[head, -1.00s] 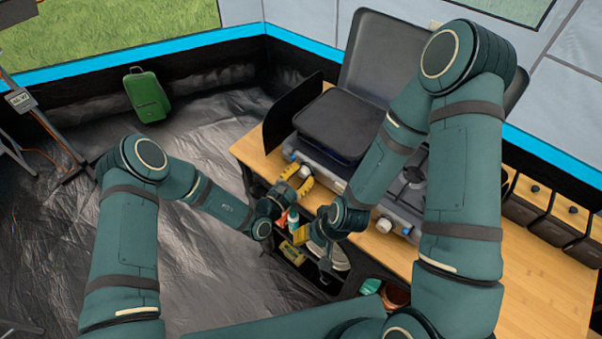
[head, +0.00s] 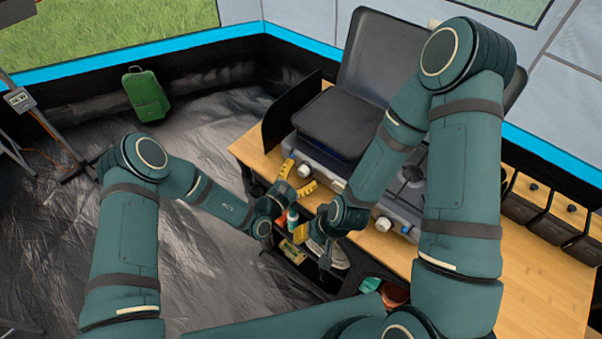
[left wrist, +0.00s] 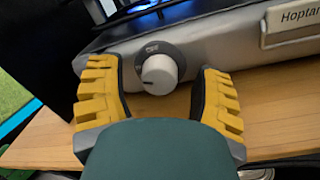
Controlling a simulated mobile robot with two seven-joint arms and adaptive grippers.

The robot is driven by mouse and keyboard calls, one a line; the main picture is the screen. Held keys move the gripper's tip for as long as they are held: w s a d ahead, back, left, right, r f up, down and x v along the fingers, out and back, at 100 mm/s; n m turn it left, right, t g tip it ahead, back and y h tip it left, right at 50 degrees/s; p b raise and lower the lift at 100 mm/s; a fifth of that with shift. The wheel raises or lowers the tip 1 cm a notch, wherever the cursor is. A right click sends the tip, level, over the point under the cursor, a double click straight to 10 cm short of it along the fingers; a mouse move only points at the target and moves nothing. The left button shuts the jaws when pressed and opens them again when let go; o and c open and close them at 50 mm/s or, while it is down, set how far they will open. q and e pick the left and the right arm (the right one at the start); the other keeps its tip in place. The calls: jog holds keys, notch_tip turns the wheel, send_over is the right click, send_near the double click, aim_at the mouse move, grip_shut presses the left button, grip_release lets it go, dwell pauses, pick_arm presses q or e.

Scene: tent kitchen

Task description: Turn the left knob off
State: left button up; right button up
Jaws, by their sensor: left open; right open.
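The left knob (left wrist: 160,74) is a pale grey round knob on a dark dial on the stove's front panel. In the left wrist view it sits between the two yellow fingers of my left gripper (left wrist: 158,82), with gaps at both sides. My left gripper (head: 297,177) is open in front of the stove's left end in the head view. The stove (head: 399,212) is grey with its lid raised. My right gripper (head: 312,248) is lower, by the counter's front edge, open and partly hidden by its own arm.
The wooden counter (head: 400,255) carries the stove. Other pale knobs show along the front, one in the middle (head: 336,184) and one at right (head: 382,224). A dark griddle (head: 338,124) covers the left burner. Shelves with small items lie below; dark boxes (head: 530,205) stand at right.

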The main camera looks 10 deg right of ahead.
pick_arm(q)
jog(key=shift+a, duration=0.1)
jog(key=v, duration=1.2)
